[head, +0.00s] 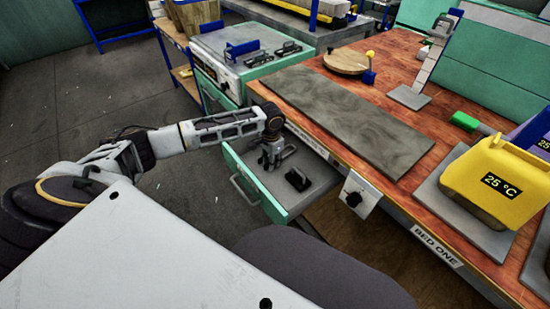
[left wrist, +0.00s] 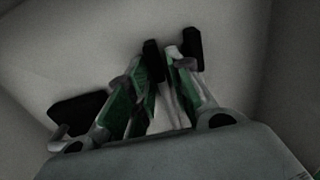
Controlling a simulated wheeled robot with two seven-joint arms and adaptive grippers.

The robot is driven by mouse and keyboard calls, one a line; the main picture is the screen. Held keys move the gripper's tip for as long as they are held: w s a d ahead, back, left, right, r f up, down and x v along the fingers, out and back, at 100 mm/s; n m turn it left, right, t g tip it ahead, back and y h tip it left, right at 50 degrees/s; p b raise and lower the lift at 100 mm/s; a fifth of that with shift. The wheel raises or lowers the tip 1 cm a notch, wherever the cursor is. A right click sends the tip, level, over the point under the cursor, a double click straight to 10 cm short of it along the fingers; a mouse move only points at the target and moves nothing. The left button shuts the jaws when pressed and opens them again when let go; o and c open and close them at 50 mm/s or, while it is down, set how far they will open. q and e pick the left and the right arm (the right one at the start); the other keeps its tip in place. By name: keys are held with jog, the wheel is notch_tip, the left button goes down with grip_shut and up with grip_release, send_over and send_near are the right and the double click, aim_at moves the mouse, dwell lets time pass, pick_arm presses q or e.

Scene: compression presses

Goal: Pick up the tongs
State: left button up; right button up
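My left gripper (head: 268,160) reaches down into the open drawer (head: 322,187) under the wooden bench. A small black and grey item (head: 297,180) lies on the drawer floor just in front of it; it may be the tongs, or part of them, but I cannot tell for sure. In the left wrist view the green-sided fingers (left wrist: 166,68) lean together with a narrow gap. Black pieces (left wrist: 75,108) show beside the fingers and at their tips. Pale strips show between the fingers; whether they are gripped is unclear. My right gripper is out of view.
The wooden bench (head: 405,65) carries a dark slab (head: 345,108), a round wooden board (head: 347,62) and a yellow container (head: 493,178) marked 25 °C. A green-fronted cabinet (head: 235,68) stands behind the drawer. The drawer walls are close around my left gripper. Open floor lies to the left.

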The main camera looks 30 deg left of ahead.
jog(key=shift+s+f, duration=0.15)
pick_arm(q)
grip_shut()
jog(key=shift+r, duration=0.1)
jog(key=shift+r, duration=0.3)
jog(key=shift+r+p, duration=0.3)
jog(key=shift+r, duration=0.35)
notch_tip(320, 180, up, 5)
jog(key=shift+r+p, duration=0.2)
jog(key=shift+p, duration=0.55)
jog(key=s+d+p, duration=0.1)
jog(key=s+d, duration=0.2)
jog(key=d, duration=0.5)
jog(key=s+d+p, duration=0.1)
jog(key=s+d, duration=0.3)
jog(key=d, duration=0.4)
jog(key=shift+d+f, duration=0.2)
jog(key=shift+d, duration=0.15)
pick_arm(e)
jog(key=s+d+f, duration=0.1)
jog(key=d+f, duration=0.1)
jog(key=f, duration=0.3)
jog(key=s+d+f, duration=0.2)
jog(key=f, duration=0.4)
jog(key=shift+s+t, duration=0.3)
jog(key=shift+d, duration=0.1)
